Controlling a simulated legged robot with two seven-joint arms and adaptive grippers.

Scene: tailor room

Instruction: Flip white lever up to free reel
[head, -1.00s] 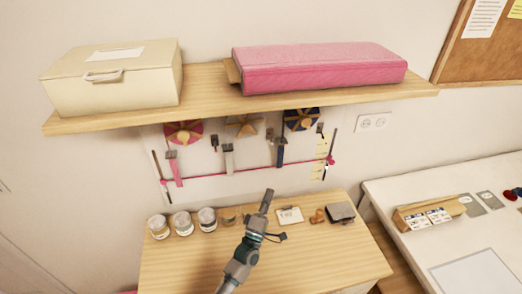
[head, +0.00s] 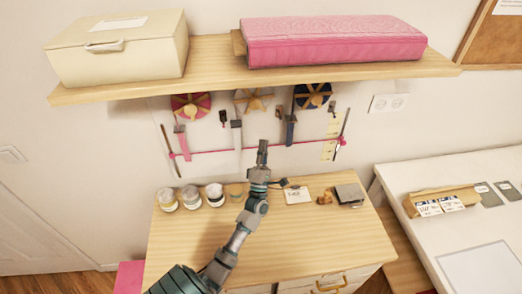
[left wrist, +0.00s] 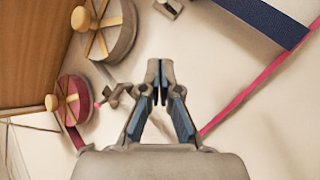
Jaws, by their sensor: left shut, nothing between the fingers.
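The wall panel below the shelf holds a pink reel (head: 190,106), a white-grey reel (head: 246,103) and a navy reel (head: 312,96). Small dark levers stand beside them, one (head: 223,117) between pink and white-grey and one (head: 278,113) between white-grey and navy. I cannot tell which is the white lever. My left gripper (head: 262,146) is shut and empty, below the white-grey reel. In the left wrist view its closed fingertips (left wrist: 160,82) point at the panel, right of a grey lever (left wrist: 116,94), apart from it in the picture. My right gripper is out of view.
The wooden shelf (head: 220,70) above carries a cream box (head: 120,50) and a pink case (head: 335,42). A pink cord (head: 255,150) crosses the panel. Below, the wooden cabinet top (head: 330,240) holds several jars and small items. A white table (head: 480,240) stands right.

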